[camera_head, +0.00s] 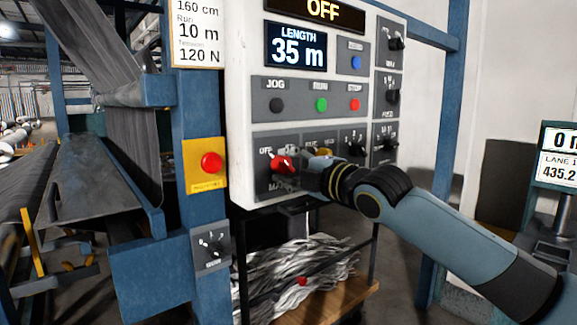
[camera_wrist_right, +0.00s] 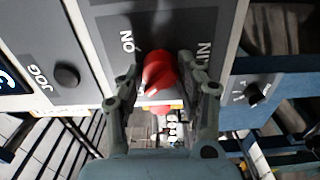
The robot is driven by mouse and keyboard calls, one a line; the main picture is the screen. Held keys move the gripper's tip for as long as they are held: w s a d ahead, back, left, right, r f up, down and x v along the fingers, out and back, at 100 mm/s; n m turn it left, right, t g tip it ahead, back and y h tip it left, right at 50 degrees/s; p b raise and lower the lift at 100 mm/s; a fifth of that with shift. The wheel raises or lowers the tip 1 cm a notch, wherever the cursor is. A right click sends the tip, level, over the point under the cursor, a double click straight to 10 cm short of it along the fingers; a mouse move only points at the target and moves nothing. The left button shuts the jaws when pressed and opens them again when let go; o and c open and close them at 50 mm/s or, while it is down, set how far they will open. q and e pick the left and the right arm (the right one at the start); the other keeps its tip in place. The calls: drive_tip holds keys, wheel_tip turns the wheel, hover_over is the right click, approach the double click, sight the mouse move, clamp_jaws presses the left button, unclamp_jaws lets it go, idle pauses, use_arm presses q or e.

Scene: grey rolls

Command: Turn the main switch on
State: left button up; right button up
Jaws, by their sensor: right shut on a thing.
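The main switch is a red rotary knob (camera_head: 281,164) on a dark grey plate at the lower left of the white control panel (camera_head: 240,110). The word OFF shows at its upper left. My right gripper (camera_head: 301,165) reaches it from the right and partly covers it. In the right wrist view the red knob (camera_wrist_right: 159,72) sits between the two fingers of the right gripper (camera_wrist_right: 160,68), which are shut on it. The ON label shows above left of it there. My left gripper is not in view.
The panel's top display (camera_head: 322,10) reads OFF. Jog, run and stop buttons (camera_head: 320,104) sit above the switch, and several dark knobs (camera_head: 393,96) line the right side. A red button on a yellow plate (camera_head: 205,166) is to the left, on a blue post.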

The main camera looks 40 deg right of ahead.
drive_tip(key=m+p, duration=0.2)
drive_tip(key=m, duration=0.2)
drive_tip(key=shift+p, duration=0.4)
drive_tip(key=m+p, duration=0.2)
drive_tip(key=m, duration=0.3)
drive_tip(key=m+p, duration=0.2)
drive_tip(key=m, duration=0.2)
drive_tip(key=shift+f+m+p, duration=0.15)
drive_tip(key=shift+m+p, duration=0.8)
drive_tip(key=shift+m, duration=1.25)
drive_tip(key=o, duration=1.2)
drive_tip(key=shift+c, duration=0.2)
drive_tip(key=shift+s, duration=0.1)
